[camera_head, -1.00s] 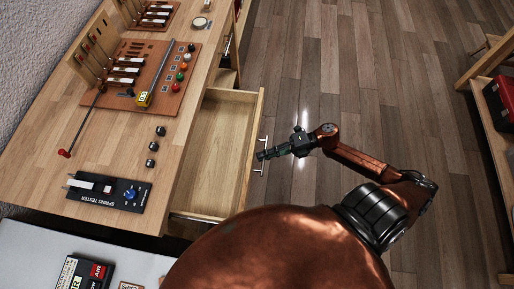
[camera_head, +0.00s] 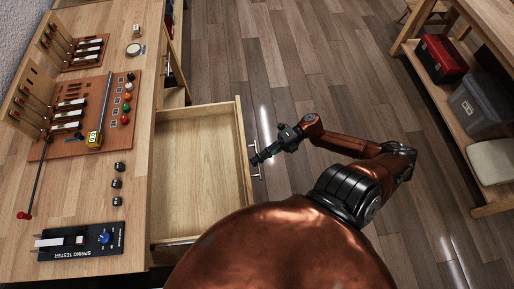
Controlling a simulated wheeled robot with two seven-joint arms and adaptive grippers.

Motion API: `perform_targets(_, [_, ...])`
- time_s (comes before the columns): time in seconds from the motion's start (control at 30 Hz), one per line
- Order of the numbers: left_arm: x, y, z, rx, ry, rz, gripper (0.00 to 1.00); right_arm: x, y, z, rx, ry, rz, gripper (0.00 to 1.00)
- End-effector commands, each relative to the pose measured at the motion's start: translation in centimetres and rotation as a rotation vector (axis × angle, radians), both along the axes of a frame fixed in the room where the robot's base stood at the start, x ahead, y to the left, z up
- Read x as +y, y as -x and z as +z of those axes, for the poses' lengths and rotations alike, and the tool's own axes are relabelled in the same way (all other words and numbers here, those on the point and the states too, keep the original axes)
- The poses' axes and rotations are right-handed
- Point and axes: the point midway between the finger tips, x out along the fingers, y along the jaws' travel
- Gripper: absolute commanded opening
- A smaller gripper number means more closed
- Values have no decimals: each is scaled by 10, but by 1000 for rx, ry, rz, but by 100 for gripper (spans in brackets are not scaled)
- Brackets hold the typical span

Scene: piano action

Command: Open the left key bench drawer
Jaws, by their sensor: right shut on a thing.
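The key bench drawer (camera_head: 194,170) is pulled far out from the right side of the wooden bench (camera_head: 60,190), and its inside looks empty. Its front panel (camera_head: 243,150) carries a slim metal bar handle (camera_head: 255,176). My right gripper (camera_head: 257,160) reaches in from the right and is shut on this handle at about its middle. The fingertips are small and dark here, so their exact hold is hard to see. My left gripper is not in view.
The bench top holds a spring tester (camera_head: 80,241), several black knobs and a brown board (camera_head: 90,115) with tools. At the right, a shelf holds a red toolbox (camera_head: 441,58) and a grey bin (camera_head: 480,105). Open wooden floor (camera_head: 310,60) lies between.

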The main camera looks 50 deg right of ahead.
Motion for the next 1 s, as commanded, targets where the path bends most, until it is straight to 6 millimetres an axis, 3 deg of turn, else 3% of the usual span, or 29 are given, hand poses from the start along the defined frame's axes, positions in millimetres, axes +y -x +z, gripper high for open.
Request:
perform_targets(0.27, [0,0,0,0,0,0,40,0,-1,0,0,1,-1,25])
perform_targets(0.63, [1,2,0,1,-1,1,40,-5,2,0,0,2,-2,26])
perform_targets(0.77, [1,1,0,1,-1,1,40,-22,8,4,0,4,-1,26])
perform_targets(1.0, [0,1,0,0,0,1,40,-69,26,12,2,4,-3,26])
